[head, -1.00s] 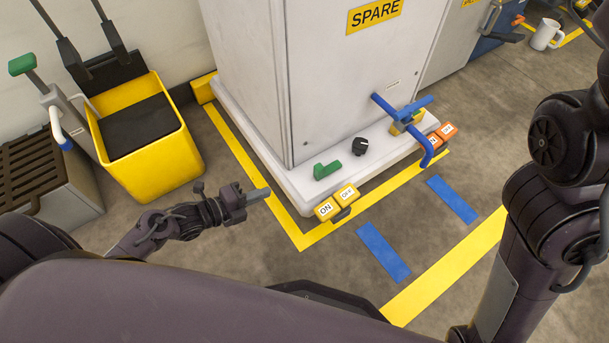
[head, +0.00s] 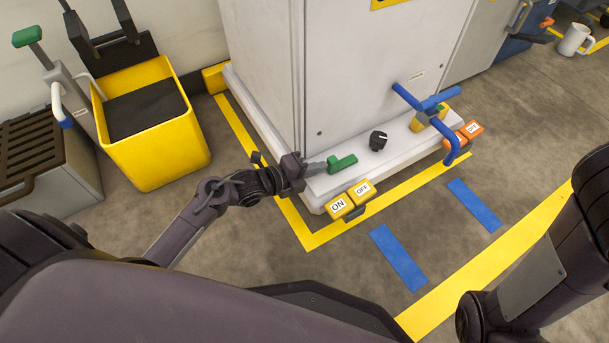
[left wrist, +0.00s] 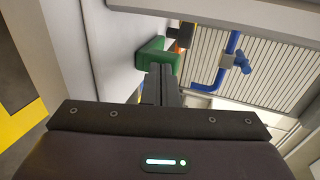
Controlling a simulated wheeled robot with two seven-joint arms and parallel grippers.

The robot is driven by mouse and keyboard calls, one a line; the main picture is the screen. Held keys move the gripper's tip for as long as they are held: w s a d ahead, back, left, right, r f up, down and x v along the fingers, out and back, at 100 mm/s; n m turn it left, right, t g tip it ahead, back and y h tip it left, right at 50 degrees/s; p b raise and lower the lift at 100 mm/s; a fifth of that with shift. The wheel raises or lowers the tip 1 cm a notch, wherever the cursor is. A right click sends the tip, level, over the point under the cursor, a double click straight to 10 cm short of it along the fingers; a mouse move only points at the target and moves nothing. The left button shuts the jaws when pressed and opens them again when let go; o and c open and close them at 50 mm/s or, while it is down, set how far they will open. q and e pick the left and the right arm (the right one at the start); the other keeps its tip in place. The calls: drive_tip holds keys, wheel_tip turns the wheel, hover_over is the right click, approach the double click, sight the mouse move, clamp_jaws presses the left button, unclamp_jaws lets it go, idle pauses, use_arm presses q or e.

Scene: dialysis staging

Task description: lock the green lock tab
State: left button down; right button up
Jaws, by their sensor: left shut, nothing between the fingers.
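The green lock tab (head: 342,163) stands on the white base ledge of the cabinet, at the left of its front. In the left wrist view the green tab (left wrist: 157,58) shows just beyond my fingertips. My left gripper (head: 321,166) is shut and empty, its tips at the left end of the tab. I cannot tell whether they touch it. My right arm (head: 530,270) shows at the right, but its gripper is out of view.
A black knob (head: 378,141) and a blue handle (head: 425,110) are further right. A yellow bucket (head: 155,150) stands at the left. The striped floor in front is clear.

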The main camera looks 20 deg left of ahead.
sight(328, 161)
use_arm(q)
drive_tip(key=shift+w+d, duration=0.1)
drive_tip(key=w+d, duration=0.2)
drive_tip(key=w, duration=0.1)
drive_tip(key=shift+w+d, duration=0.15)
drive_tip(key=shift+d, duration=0.05)
drive_tip(key=shift+r, duration=0.1)
idle(0.4)
